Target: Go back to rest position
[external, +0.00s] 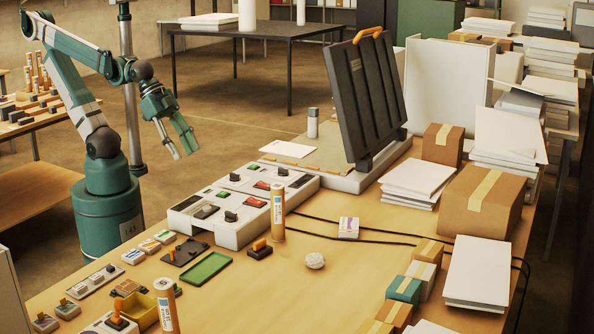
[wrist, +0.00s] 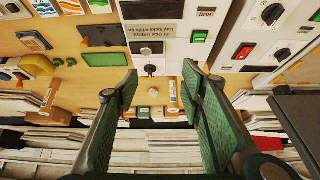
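My gripper (external: 184,151) hangs in the air at the left, in front of the bench, with its fingers pointing down and right. In the wrist view my gripper (wrist: 160,72) shows two green fingers spread wide apart with nothing between them. The gripper is open and touches nothing. The white control box (external: 245,205) with red and green switches and black knobs lies on the bench to its right. Behind it, the black lid (external: 365,95) with an orange handle stands raised over its base.
An upright labelled tube (external: 278,212), a green tray (external: 206,268), stamps and a white ball (external: 315,261) sit on the bench. Cardboard boxes (external: 482,200) and paper stacks line its right side. A thin metal post (external: 130,90) stands close to my arm. Open floor lies behind the gripper.

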